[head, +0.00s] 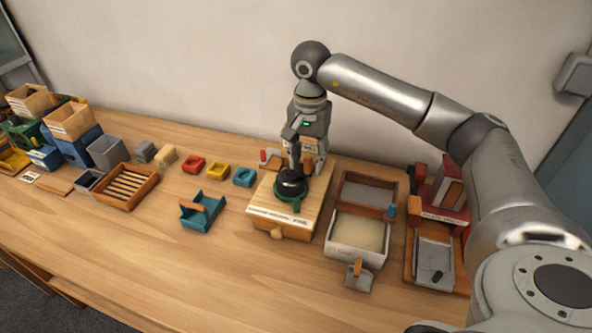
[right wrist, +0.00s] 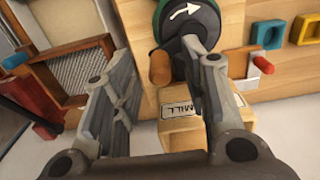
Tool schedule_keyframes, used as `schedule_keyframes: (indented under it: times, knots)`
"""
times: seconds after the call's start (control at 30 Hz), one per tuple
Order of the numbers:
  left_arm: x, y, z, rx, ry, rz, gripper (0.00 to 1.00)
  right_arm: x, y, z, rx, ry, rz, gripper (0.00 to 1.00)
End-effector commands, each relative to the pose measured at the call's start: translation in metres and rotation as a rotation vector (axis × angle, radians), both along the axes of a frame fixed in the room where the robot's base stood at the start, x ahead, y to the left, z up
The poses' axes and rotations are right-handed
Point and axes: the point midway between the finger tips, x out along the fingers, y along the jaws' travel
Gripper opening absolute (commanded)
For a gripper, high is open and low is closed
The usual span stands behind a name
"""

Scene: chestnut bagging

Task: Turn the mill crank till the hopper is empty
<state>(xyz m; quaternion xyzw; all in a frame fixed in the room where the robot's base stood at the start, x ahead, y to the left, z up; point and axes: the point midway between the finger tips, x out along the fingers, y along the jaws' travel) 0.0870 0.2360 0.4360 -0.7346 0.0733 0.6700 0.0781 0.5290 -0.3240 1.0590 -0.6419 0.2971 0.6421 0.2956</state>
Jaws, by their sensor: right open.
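The mill (head: 290,185) is a black round top with a green rim on a pale wooden base (head: 262,195). In the right wrist view its black disc (right wrist: 190,20) carries a white curved arrow. A brown wooden knob (right wrist: 159,68), which looks like the crank handle, stands beside the disc. A block labelled MILL (right wrist: 190,135) is below it in that view. My right gripper (head: 304,165) is over the back of the mill; in its wrist view the open fingers (right wrist: 158,58) lie either side of the knob, with visible gaps. The hopper's contents cannot be made out.
A sieve tray and sand-coloured bin (head: 358,232) stand right of the mill, with a red-and-wood unit (head: 440,205) farther right. A teal carrier (head: 200,212) and small coloured trays (head: 193,166) are left. Front table area (head: 200,275) is clear.

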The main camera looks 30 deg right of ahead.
Motion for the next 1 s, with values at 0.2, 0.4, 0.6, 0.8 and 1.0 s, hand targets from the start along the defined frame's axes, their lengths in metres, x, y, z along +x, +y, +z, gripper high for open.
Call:
schedule_keyframes:
  times: [0.2,0.4,0.6,0.8,1.0]
  knots:
    - [0.0,0.0,-0.006,0.0,0.0,0.0,0.33,0.0,0.0,-0.008,-0.001,0.001,0.0,0.41]
    - [0.0,0.0,-0.013,0.0,0.0,-0.001,0.33,0.0,0.0,-0.016,0.0,0.0,0.0,0.41]
    - [0.0,0.0,-0.016,0.0,0.0,-0.001,0.33,0.0,0.0,-0.02,0.0,0.0,0.0,0.41]
    - [0.0,0.0,-0.015,0.0,0.0,-0.001,0.33,0.0,0.0,-0.02,0.0,0.0,0.0,0.4]
    - [0.0,0.0,-0.015,-0.001,0.0,-0.001,0.33,0.0,0.0,-0.02,0.0,0.0,0.0,0.14]
